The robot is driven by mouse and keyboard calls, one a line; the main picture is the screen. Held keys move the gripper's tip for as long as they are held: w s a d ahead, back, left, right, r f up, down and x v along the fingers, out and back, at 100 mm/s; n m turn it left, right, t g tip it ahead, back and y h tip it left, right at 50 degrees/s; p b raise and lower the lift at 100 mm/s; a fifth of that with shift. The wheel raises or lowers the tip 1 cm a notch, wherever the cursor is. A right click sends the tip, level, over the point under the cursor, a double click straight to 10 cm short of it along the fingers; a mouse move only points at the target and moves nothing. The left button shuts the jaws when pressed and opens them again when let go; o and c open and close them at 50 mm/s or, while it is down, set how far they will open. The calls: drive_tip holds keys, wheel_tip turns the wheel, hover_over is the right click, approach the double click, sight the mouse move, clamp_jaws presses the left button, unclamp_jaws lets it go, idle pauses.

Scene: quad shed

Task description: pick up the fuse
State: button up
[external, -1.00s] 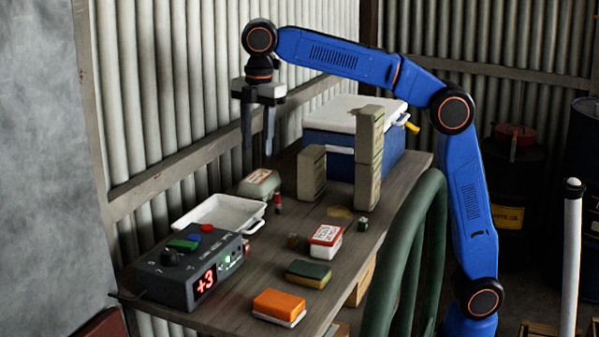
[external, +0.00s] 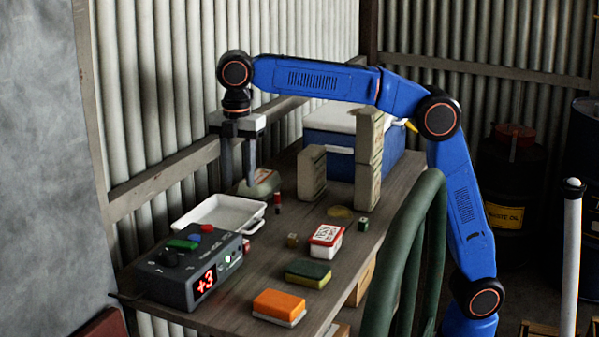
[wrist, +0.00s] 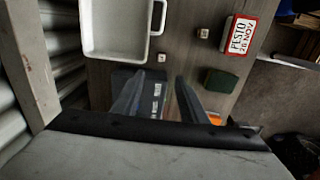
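A small upright red cylinder with a dark lower part (external: 277,202), which looks like the fuse, stands on the table behind the tray's right end in the external view. I cannot make it out in the wrist view. My gripper (external: 238,183) is open and empty, pointing down. In the external view it appears above and left of the cylinder, over the back of the white tray. In the wrist view my gripper (wrist: 158,98) shows its two fingers apart, with nothing held between them.
The white tray (external: 183,222) lies beside the grey control box (external: 165,277). A pesto box (external: 326,241), green sponge (external: 308,274), orange block (external: 279,304) and small cubes lie right. Tall stacks (external: 368,160) and a blue cooler (external: 328,143) stand behind.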

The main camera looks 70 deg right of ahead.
hover_over(244, 240)
drive_tip(key=f, duration=1.2)
drive_tip(key=shift+w+d+f, duration=0.1)
drive_tip(key=shift+w+f, duration=0.1)
drive_tip(key=shift+s+f, duration=0.15)
drive_tip(key=shift+f, duration=1.2)
drive_tip(key=shift+s+f, duration=0.1)
drive_tip(key=shift+f, duration=1.2)
clamp_jaws()
